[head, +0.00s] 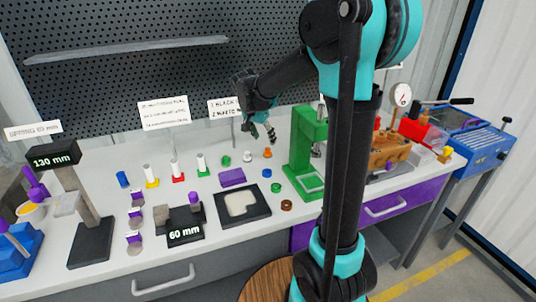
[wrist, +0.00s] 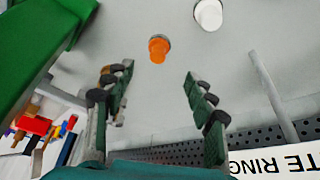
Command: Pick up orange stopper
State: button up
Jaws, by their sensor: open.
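The orange stopper (head: 268,153) is a small piece on the white bench top, left of the green press. In the wrist view the orange stopper (wrist: 158,48) shows between and beyond my fingertips, apart from both. My gripper (head: 271,136) is at the back of the bench, close to the orange stopper and pointing down. In the wrist view my gripper (wrist: 158,72) is open and empty, its two fingers spread wide.
A white stopper (wrist: 208,14) stands close beside the orange one. The green press (head: 304,160) rises right of the stopper, and its edge shows in the wrist view (wrist: 40,45). Label signs (head: 221,107) stand behind.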

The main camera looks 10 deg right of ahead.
aim_at(267, 148)
jog(key=shift+s+x, duration=0.2)
jog(key=shift+x, duration=1.5)
jog(key=shift+s+x, duration=0.2)
jog(key=shift+x, duration=1.55)
jog(key=shift+f, duration=0.1)
grip_shut()
notch_tip(267, 148, up, 20)
